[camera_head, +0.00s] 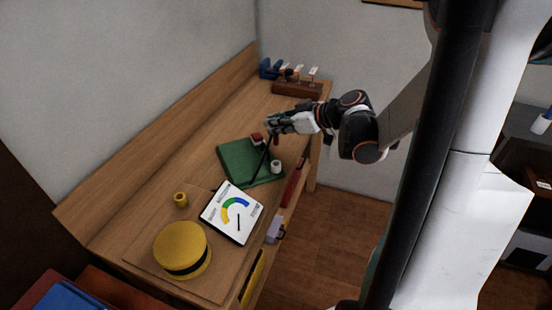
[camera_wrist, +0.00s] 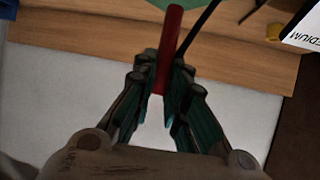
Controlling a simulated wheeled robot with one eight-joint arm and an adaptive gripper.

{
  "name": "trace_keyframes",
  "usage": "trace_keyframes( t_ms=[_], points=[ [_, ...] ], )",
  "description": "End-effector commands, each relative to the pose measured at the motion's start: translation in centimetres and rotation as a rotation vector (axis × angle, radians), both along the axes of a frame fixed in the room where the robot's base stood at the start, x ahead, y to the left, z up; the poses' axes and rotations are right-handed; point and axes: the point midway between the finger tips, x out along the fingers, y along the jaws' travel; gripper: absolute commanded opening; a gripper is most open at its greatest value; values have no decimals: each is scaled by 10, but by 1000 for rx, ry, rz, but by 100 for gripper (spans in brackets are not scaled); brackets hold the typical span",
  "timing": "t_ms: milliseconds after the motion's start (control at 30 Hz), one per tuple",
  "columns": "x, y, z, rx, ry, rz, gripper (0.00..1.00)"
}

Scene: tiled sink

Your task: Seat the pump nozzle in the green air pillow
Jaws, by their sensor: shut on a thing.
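The green air pillow (camera_head: 232,157) lies flat on the wooden bench; a green patch of it shows at the top of the wrist view (camera_wrist: 205,13). A small white cylinder (camera_head: 276,167) stands by its right side, and a small red piece (camera_head: 257,138) is at its far edge. My gripper (camera_head: 271,123) is above the pillow's far right side. In the wrist view my gripper (camera_wrist: 162,78) is shut on a red rod, apparently the pump nozzle (camera_wrist: 170,40). A thin black hose (camera_head: 261,160) runs beneath the gripper across the pillow.
A gauge board (camera_head: 220,222), a yellow round pump (camera_head: 180,243) with a black band and a small yellow cylinder (camera_head: 181,199) are at the near end. A brown rack (camera_head: 296,89) and a blue object (camera_head: 268,69) stand at the far end.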

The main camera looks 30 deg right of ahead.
Motion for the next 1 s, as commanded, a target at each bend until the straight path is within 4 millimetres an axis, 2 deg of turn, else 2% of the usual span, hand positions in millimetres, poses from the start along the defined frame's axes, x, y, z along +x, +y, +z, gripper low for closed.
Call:
trace_keyframes(
  t_ms=[33, 100, 233, 467, 733, 1000],
  points=[
    [1, 0, -18, 0, 0, 0, 0],
    [1, 0, -33, 0, 0, 0, 0],
    [0, 0, -53, 0, 0, 0, 0],
    [0, 0, -66, 0, 0, 0, 0],
    [0, 0, -103, 0, 0, 0, 0],
    [0, 0, -104, 0, 0, 0, 0]
  ],
)
